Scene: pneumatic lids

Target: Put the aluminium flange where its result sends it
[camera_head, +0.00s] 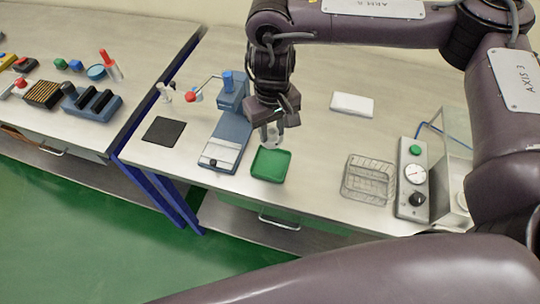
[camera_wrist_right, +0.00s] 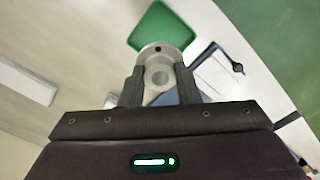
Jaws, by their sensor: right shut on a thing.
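My right gripper (camera_head: 272,122) points down over the worktable and is shut on the aluminium flange (camera_head: 270,136). In the right wrist view the flange (camera_wrist_right: 158,56), a pale grey ring with a central hole, sits between the two dark fingers (camera_wrist_right: 160,88). In the head view the flange is just behind the green tray (camera_head: 270,164), above the table. The tray looks empty; it also shows in the wrist view (camera_wrist_right: 160,24). A wire basket (camera_head: 368,180) stands farther right and looks empty. My left gripper is not in view.
A blue bench device (camera_head: 226,142) with a lever stands left of the tray. A black mat (camera_head: 164,131) lies farther left. A control box (camera_head: 412,178) with gauge and green button stands at right beside a clear enclosure (camera_head: 453,150). A white block (camera_head: 352,105) lies behind.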

